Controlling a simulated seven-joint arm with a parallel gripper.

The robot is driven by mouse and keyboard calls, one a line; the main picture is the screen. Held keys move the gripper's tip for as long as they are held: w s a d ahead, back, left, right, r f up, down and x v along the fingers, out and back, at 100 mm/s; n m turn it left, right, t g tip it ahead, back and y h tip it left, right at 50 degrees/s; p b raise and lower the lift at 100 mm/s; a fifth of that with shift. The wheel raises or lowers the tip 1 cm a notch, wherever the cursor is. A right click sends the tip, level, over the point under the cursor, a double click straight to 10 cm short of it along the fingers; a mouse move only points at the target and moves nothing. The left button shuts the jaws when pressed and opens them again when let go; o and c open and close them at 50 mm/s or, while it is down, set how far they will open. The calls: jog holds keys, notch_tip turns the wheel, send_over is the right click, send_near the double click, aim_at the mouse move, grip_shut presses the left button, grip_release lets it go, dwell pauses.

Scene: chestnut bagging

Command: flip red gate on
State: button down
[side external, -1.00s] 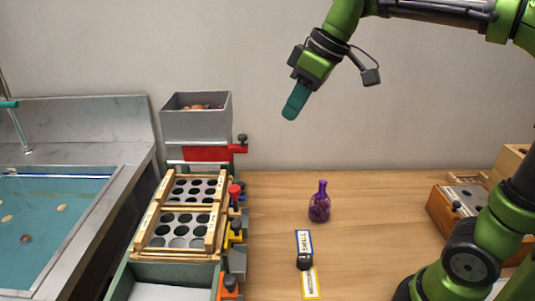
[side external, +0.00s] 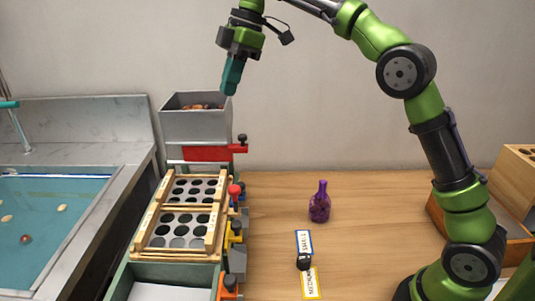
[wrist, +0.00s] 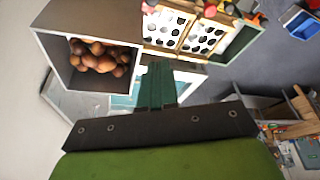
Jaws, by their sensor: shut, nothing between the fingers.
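The red gate (side external: 207,153) is a flat red slide below the grey hopper, with a black knob (side external: 242,139) at its right end. A separate red knob (side external: 235,191) stands lower down at the right side of the sorting trays. My gripper (side external: 231,78) has teal fingers, is shut and empty, and hangs above the hopper's right edge, apart from the gate. In the wrist view my shut fingers (wrist: 158,85) point past the hopper; the red gate cannot be made out there.
The grey hopper (side external: 197,124) holds brown chestnuts (wrist: 97,57). Wooden-framed trays with holes (side external: 180,231) step down below it.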

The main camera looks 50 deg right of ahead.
send_over(237, 147)
jog(key=f, duration=0.6)
jog(key=a+f, duration=0.1)
jog(key=f, duration=0.3)
jog(key=shift+w, duration=0.2)
jog(key=shift+s+d, duration=0.15)
jog(key=shift+d, duration=0.3)
jog(key=s+d, duration=0.4)
jog(key=shift+d+f, duration=0.1)
jog(key=shift+d, duration=0.05)
